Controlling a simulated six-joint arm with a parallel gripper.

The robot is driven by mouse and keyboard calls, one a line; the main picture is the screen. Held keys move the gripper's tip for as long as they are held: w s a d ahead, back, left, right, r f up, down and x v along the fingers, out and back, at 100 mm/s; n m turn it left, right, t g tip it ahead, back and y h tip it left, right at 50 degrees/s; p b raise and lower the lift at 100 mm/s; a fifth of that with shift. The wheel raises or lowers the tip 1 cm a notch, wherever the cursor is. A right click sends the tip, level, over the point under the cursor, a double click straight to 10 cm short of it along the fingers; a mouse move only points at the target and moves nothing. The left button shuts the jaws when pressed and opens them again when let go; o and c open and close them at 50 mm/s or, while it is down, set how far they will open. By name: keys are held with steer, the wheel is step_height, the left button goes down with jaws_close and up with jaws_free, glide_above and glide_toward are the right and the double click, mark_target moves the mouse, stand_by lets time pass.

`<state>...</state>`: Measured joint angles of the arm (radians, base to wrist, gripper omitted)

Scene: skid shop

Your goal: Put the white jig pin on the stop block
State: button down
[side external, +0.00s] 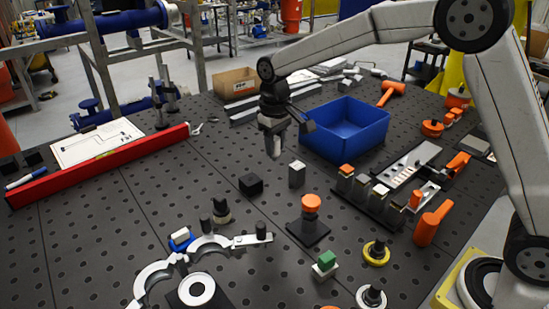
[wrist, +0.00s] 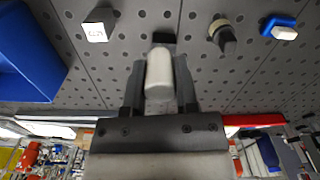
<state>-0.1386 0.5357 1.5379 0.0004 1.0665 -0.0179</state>
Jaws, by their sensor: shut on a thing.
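The white jig pin (wrist: 159,78) is between the two fingers of my gripper (wrist: 160,90), which is shut on it. It is a pale rounded peg, and its tip points away from the wrist. In the side view my gripper (side external: 273,146) hangs above the table, behind a black block (side external: 251,185) and apart from it. The black block also shows in the wrist view (wrist: 164,38), just beyond the pin and partly hidden by it. A silver-white block (side external: 297,174) stands to its right, with a marked top in the wrist view (wrist: 98,26). I cannot tell which block is the stop block.
A blue bin (side external: 346,130) stands right of my gripper. A dark knob with a pale ring (side external: 221,211), an orange-topped post (side external: 310,205) and a row of small blocks (side external: 366,190) stand nearby. A red bar (side external: 100,165) lies left. Table between is clear.

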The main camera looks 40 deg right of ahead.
steer(key=shift+w+a+f, duration=0.15)
steer(key=shift+w+f, duration=1.05)
steer(key=shift+w, duration=0.3)
steer(key=shift+w+a+f, duration=0.2)
steer(key=shift+w+f, duration=1.05)
steer(key=shift+w, duration=0.2)
steer(key=shift+w+a+f, duration=0.15)
steer(key=shift+w+f, duration=1.05)
steer(key=shift+w, duration=0.3)
steer(key=shift+w+f, duration=0.25)
steer(key=shift+f, duration=1.6)
steer(key=shift+f, duration=0.2)
steer(key=shift+c, duration=1.9)
jaws_free()
